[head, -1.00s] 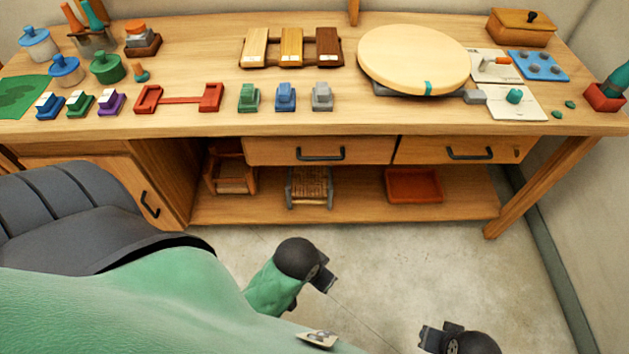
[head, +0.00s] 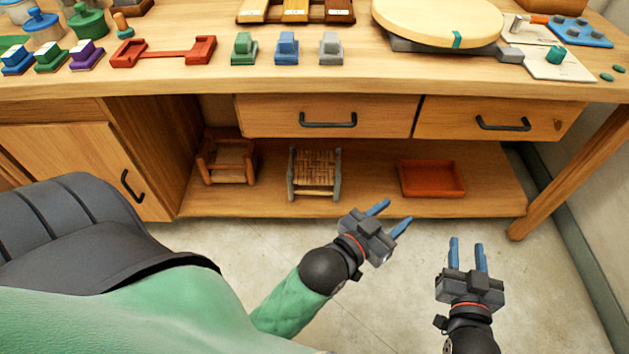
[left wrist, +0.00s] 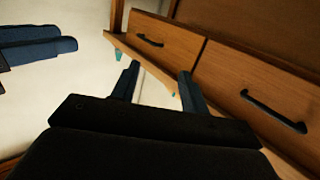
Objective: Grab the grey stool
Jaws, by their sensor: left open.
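The small grey stool (head: 315,173) stands on the low shelf under the bench, in the middle of the head view. It has grey legs and a woven brown seat. My left gripper (head: 396,212) is open and empty, in front of the shelf, to the right of the stool and lower in the picture. Its fingers point up and right, away from the stool. In the left wrist view its open fingers (left wrist: 156,78) show, but the stool does not. My right gripper (head: 467,243) is open and empty further right, fingers toward the shelf.
A brown wooden stool (head: 227,160) stands left of the grey one on the same shelf (head: 375,207). A red tray (head: 432,178) lies to the right. Drawers (head: 327,105) with black handles hang above. A bench leg (head: 565,185) stands at right. The floor before the shelf is clear.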

